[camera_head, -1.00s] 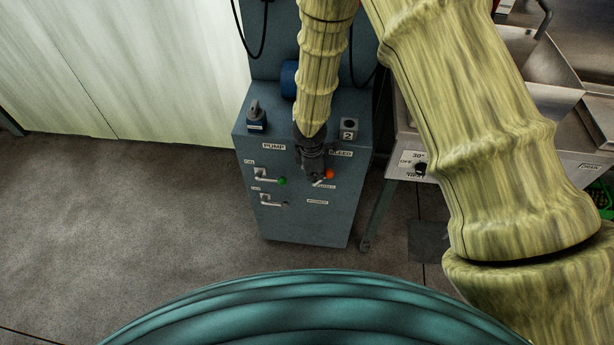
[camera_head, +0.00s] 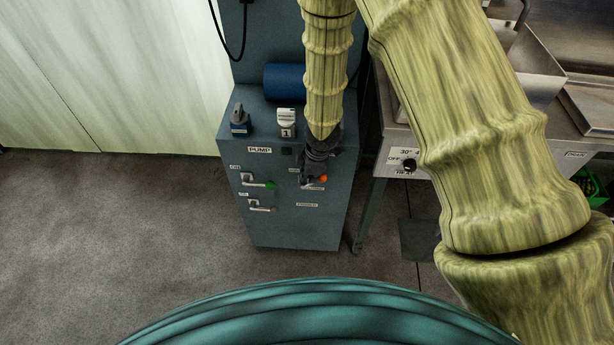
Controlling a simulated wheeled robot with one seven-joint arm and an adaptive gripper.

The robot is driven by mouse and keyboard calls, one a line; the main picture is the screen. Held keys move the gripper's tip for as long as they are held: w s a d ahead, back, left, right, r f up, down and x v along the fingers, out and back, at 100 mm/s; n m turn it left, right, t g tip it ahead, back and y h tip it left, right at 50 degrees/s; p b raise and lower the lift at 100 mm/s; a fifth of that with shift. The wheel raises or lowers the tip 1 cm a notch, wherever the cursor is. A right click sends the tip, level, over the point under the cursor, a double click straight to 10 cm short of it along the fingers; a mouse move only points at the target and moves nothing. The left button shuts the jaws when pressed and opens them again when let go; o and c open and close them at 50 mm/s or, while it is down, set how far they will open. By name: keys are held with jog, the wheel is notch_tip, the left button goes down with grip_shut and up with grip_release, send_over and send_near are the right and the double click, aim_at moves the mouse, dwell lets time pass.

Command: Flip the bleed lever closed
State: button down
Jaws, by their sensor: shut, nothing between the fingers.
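The bleed lever (camera_head: 323,178) has an orange tip and sits on the front face of the blue-grey cabinet (camera_head: 285,233), at the right. My gripper (camera_head: 310,180) is dark and points down in front of that face, just left of the orange tip. It is shut and holds nothing. It hides most of the lever's handle and the label above it, so I cannot tell the lever's exact angle or whether the fingers touch it.
A green-tipped lever (camera_head: 270,184) and a plain grey lever (camera_head: 262,208) are to the left on the same face. A dark knob (camera_head: 240,121) and a white block (camera_head: 286,122) stand on the cabinet top. A steel table (camera_head: 400,150) stands close at the right.

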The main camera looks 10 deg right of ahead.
aim_at(319, 178)
jog(key=shift+d+f, duration=0.1)
jog(key=shift+d, duration=0.15)
jog(key=shift+s+d+b, duration=0.1)
jog(key=shift+d+b, duration=0.05)
jog(key=shift+b, duration=0.15)
jog(key=shift+s+d+f+t+y, duration=0.15)
jog(key=shift+d+f+t+y, duration=0.15)
jog(key=shift+d+y, duration=0.35)
jog(key=shift+s+d+f+t+y, duration=0.15)
jog(key=shift+d+f+t+y, duration=0.15)
jog(key=shift+y, duration=0.65)
jog(key=shift+s+d+f, duration=0.15)
jog(key=shift+d+f, duration=0.45)
jog(key=shift+d, duration=0.15)
